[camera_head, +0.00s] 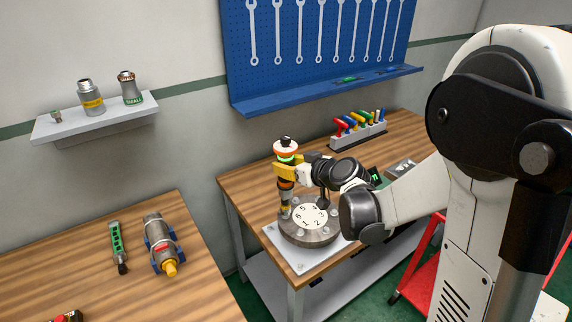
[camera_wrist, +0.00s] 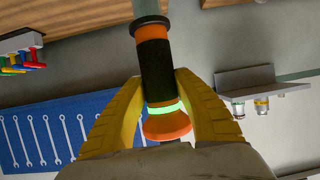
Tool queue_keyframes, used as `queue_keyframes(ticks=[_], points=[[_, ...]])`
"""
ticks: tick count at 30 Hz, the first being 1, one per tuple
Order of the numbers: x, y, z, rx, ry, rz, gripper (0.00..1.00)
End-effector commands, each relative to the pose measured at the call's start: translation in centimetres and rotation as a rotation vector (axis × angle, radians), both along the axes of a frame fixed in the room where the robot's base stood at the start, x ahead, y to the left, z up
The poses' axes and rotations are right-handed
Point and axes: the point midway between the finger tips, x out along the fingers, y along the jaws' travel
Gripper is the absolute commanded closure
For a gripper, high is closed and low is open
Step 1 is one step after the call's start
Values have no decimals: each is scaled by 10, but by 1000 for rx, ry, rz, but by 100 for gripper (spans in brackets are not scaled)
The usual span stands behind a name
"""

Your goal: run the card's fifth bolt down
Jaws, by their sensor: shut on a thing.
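My gripper (camera_head: 286,172) has yellow fingers shut on an upright power driver. The driver (camera_head: 286,186) has a black body with orange bands, a glowing green ring and an orange end; it also shows in the wrist view (camera_wrist: 155,72) between both fingers (camera_wrist: 160,88). Its lower end is at the left rim of a round grey flange (camera_head: 311,239). A white numbered card (camera_head: 309,216) lies on the flange, and the driver stands beside its 5 and 6 side. The bolt under the driver is hidden, so I cannot tell its depth or whether the driver touches it.
The flange sits on a pale plate (camera_head: 283,258) on a wooden bench (camera_head: 250,190). A rack of coloured-handled tools (camera_head: 358,136) stands behind. Another bench (camera_head: 85,260) at left holds a green tool (camera_head: 117,246) and a grey cylinder tool (camera_head: 160,242). A wall shelf (camera_head: 100,120) holds sockets.

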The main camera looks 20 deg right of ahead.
Motion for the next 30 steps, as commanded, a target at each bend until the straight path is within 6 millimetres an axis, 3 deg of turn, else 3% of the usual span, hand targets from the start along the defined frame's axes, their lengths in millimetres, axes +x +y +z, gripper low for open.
queue_keyframes(ticks=[30], points=[[0,0,-6,1,-1,-1,100]])
